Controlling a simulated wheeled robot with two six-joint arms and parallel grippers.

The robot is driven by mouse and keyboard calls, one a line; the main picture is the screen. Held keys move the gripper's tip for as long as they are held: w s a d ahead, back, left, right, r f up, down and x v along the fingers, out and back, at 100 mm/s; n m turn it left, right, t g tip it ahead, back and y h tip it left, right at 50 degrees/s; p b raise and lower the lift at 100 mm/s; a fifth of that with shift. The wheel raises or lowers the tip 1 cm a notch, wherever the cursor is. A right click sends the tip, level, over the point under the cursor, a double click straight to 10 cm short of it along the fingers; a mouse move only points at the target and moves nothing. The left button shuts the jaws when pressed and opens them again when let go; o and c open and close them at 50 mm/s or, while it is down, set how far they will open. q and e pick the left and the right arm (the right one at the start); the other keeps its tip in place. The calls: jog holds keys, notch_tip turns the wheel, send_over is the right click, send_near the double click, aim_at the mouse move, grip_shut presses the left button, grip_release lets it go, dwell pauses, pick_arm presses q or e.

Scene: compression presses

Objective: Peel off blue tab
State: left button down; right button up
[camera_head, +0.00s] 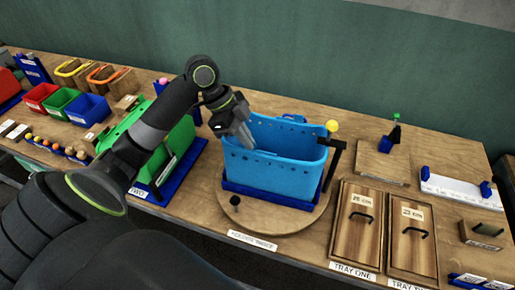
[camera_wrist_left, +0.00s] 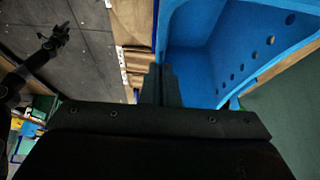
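A light-blue basket (camera_head: 275,172) with a row of holes below its rim stands on a round wooden turntable (camera_head: 268,222). My left gripper (camera_head: 246,138) reaches in from the left, pointing down over the basket's left end. In the left wrist view its fingers (camera_wrist_left: 162,86) are close together beside the blue basket wall (camera_wrist_left: 195,45). Nothing is clearly seen between them. I cannot pick out a separate blue tab; a small darker-blue piece (camera_head: 293,118) shows at the basket's back rim. A dark arm end, apparently my right gripper (camera_wrist_left: 58,36), shows small in the left wrist view.
A green basket (camera_head: 170,150) stands to the left behind my arm. Two wooden tray lids (camera_head: 360,240) lie at the right front. Colored bins (camera_head: 88,108) line the left of the table.

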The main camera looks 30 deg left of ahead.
pick_arm(q)
jog(key=shift+r, duration=0.3)
notch_tip(320, 180, up, 5)
jog(key=p, duration=0.5)
jog(key=shift+r, duration=0.1)
